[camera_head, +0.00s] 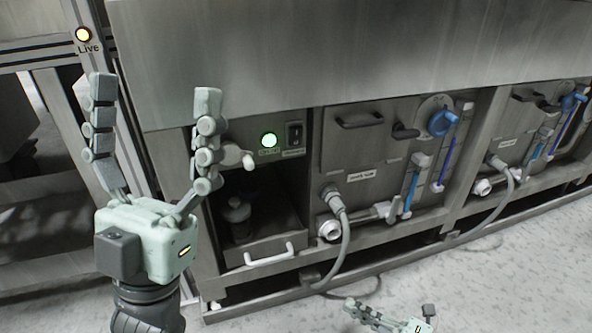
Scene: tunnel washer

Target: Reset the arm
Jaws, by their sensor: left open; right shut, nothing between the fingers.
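My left gripper (155,92) stands upright at the left of the head view. Its two pale green fingers are spread wide, with nothing between them. It shows in front of the left end of the steel washer (350,45), and its right finger overlaps the small switch panel in the picture. My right gripper (389,312) shows only in part at the bottom edge, over the pale floor. It is shut with nothing held, and most of it is cut off by the frame.
The washer carries a lit green button (268,140), a black switch (295,133), a white-handled drawer (268,255), blue valves (442,122) and grey hoses (345,235). Speckled floor (520,270) is clear at lower right.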

